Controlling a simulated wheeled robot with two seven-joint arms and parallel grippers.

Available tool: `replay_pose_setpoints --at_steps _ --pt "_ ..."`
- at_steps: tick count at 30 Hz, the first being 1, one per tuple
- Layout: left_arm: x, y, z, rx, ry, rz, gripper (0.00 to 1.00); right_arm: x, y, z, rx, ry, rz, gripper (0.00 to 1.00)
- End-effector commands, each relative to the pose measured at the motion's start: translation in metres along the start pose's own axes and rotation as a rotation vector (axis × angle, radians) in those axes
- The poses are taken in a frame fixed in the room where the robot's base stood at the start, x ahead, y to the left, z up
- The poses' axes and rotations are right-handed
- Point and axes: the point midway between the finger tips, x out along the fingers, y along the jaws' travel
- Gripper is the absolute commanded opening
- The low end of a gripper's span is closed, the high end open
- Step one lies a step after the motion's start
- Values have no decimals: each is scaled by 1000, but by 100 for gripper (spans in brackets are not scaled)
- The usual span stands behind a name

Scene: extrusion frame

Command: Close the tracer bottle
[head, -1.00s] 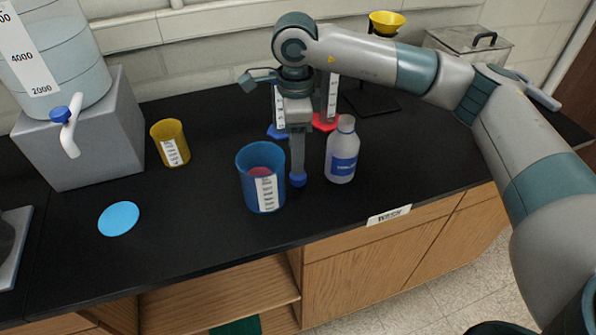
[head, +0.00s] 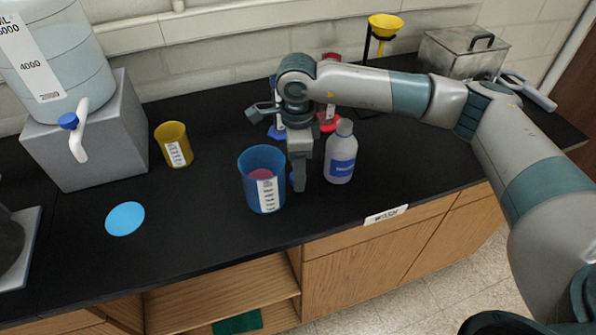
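The tracer bottle (head: 341,158) is a pale bottle with a blue label, standing upright on the black bench. Its narrow top shows no blue cap. My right gripper (head: 300,182) points down between the bottle and a blue beaker (head: 258,190), its tip close to the bench. A small blue round piece, which looks like a cap, sits at the gripper's tip and is mostly hidden by the finger. I cannot tell whether the fingers are closed on it. My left gripper is not in view.
A yellow beaker (head: 174,145) and a light-blue disc (head: 125,218) lie to the left. A large water tank on a grey stand (head: 88,145) is behind them. Red- and blue-based cylinders stand behind my gripper. The bench's front edge is close.

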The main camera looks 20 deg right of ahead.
Motion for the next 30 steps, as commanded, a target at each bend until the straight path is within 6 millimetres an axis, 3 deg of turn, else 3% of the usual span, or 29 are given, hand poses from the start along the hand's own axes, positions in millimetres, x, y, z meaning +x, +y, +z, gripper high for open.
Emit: replay_pose_setpoints --at_steps 17,23,30 --pt "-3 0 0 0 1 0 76 7 0 0 -1 -1 -1 52" --pt "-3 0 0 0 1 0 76 7 0 0 -1 -1 -1 9" --pt "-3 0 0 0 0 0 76 7 0 0 -1 -1 -1 9"
